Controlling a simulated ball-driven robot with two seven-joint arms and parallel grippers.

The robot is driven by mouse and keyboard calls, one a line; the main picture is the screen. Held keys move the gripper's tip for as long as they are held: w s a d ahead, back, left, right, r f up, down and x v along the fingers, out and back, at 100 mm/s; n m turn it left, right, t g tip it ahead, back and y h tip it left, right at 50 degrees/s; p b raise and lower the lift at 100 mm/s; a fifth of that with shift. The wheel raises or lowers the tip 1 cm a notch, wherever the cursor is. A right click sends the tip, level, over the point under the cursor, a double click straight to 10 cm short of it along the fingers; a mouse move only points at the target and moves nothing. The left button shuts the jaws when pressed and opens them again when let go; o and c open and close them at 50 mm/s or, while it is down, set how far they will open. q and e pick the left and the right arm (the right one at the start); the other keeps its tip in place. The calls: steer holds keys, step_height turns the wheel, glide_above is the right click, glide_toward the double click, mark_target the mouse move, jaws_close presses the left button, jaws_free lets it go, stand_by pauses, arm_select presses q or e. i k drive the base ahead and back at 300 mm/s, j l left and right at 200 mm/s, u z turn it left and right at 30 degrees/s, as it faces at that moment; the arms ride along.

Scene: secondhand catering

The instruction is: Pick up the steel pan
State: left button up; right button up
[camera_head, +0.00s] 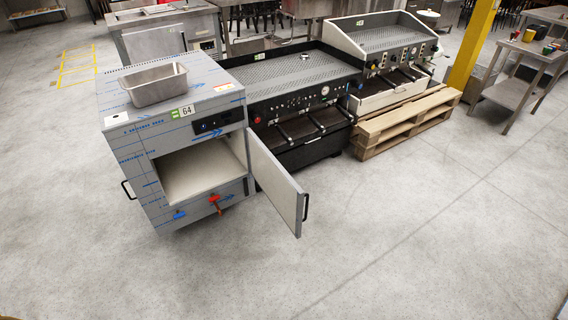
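The steel pan (154,85) is a rectangular, deep, empty metal container. It sits upright on top of a grey steel cabinet (108,100) at the upper left, toward the middle of the cabinet's top. Neither of my grippers shows in the head view, and nothing touches the pan from above.
The cabinet's door (276,178) stands open into the floor space. A wooden pallet (405,122), a yellow post (473,45) and a steel table (512,90) are farther right. The concrete floor (400,230) in front is clear.

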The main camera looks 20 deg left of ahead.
mark_target(146, 87)
steer(key=i+l+u, duration=0.2)
steer(key=u, duration=1.05)
steer(key=i+l+u, duration=0.1)
steer(key=l+u, duration=0.4)
steer(key=l, duration=0.35)
steer(key=l+u, duration=0.5)
steer(key=l, duration=0.35)
steer(key=k+l, duration=0.1)
steer(key=l, duration=1.45)
steer(key=u, duration=0.6)
steer(key=i+l, duration=0.05)
